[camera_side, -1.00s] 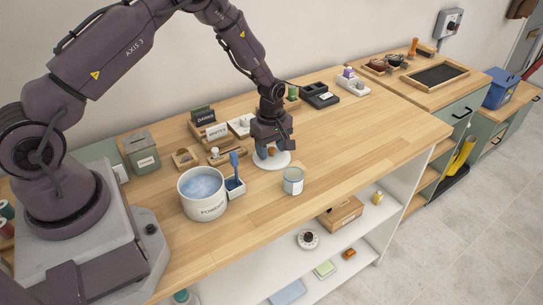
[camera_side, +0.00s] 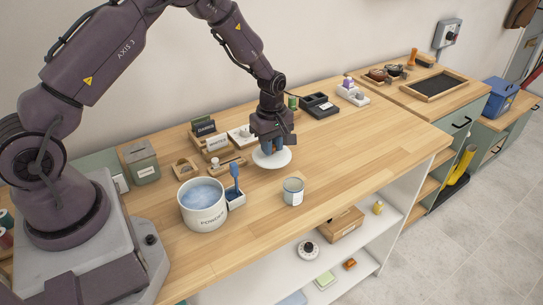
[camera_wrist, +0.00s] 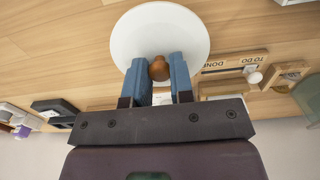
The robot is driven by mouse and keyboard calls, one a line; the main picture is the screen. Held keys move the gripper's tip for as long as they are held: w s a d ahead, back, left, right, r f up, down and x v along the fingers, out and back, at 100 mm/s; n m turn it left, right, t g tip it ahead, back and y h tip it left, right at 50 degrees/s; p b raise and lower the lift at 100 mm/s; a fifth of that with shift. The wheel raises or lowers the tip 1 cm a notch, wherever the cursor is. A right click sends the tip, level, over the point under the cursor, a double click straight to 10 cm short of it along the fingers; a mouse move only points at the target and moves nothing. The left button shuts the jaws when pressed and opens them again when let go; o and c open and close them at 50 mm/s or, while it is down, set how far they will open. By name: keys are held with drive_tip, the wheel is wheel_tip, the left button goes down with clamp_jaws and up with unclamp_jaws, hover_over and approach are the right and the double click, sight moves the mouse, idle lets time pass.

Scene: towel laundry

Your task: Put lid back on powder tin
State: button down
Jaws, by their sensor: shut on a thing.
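The powder tin (camera_side: 203,217) is a large white round tin with "POWDER" lettering, upright and open, with pale blue powder showing inside. The lid (camera_side: 272,158) is a white disc with a brown knob; it also shows in the wrist view (camera_wrist: 125,38). My gripper (camera_side: 271,146) is right of and behind the tin, shut on the lid's knob (camera_wrist: 159,69). In the wrist view my gripper's blue fingers (camera_wrist: 159,62) stand on both sides of the knob. The lid looks roughly level and slightly above the worktop.
A blue scoop (camera_side: 234,181) stands in a white holder touching or close beside the tin. A small grey-white can (camera_side: 293,192) stands in front of the lid. Wooden sign holders (camera_side: 215,145) line the back. The worktop right of the can is clear.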

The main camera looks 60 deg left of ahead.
drive_tip(key=r, duration=0.8)
drive_tip(key=shift+w+d+r, duration=0.1)
drive_tip(key=shift+w+d, duration=0.15)
drive_tip(key=shift+d, duration=0.1)
drive_tip(key=s+d+r, duration=0.2)
drive_tip(key=s, duration=0.4)
drive_tip(key=s+d+r, duration=0.1)
drive_tip(key=s+r, duration=0.1)
drive_tip(key=s, duration=0.5)
drive_tip(key=s+d+f, duration=0.2)
drive_tip(key=s, duration=0.7)
wheel_tip(320, 180, down, 6)
drive_tip(key=shift+a+f+n, duration=0.2)
drive_tip(key=shift+n, duration=0.2)
drive_tip(key=shift+f, duration=0.2)
drive_tip(key=shift+c, duration=2.2)
unclamp_jaws()
